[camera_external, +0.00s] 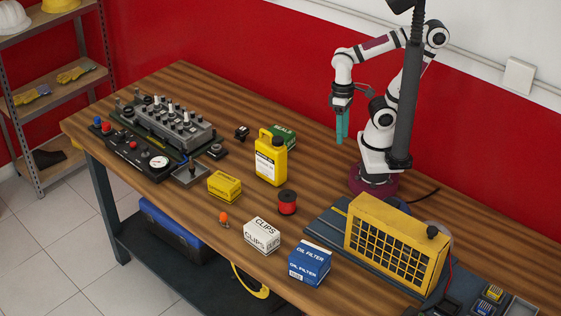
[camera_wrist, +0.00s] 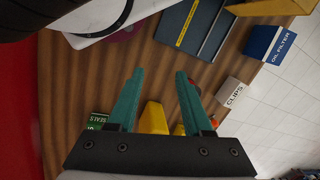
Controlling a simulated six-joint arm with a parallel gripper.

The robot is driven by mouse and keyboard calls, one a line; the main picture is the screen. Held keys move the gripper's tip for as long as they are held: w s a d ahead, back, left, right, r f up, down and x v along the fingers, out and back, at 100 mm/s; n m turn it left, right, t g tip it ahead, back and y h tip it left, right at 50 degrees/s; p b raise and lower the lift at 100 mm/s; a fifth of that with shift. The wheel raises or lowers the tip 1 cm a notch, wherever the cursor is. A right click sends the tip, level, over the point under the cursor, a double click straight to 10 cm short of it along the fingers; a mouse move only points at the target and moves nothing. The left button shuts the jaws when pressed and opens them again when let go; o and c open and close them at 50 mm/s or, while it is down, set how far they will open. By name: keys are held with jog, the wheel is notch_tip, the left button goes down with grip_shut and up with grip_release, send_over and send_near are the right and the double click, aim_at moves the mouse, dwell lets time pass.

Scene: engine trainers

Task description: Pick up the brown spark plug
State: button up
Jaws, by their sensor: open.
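My gripper (camera_external: 342,126) has teal fingers that point down, high over the back of the table in the external view. In the wrist view its two fingers (camera_wrist: 159,73) are spread apart with nothing between them. A grey engine trainer (camera_external: 199,136) stands at the table's left end, with several upright plug-like parts (camera_external: 158,103) on top. They are too small for me to tell which one is the brown spark plug. The gripper is well to the right of the trainer and apart from it. The trainer does not show in the wrist view.
A yellow jug (camera_external: 270,160) and green box (camera_external: 284,137) stand between gripper and trainer. A yellow box (camera_external: 224,186), red spool (camera_external: 287,202), CLIPS box (camera_external: 262,236) and OIL FILTER box (camera_external: 309,263) lie nearer the front. A yellow radiator (camera_external: 395,245) stands at right.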

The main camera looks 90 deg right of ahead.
jog(key=shift+c, duration=1.3)
jog(key=shift+r, duration=0.15)
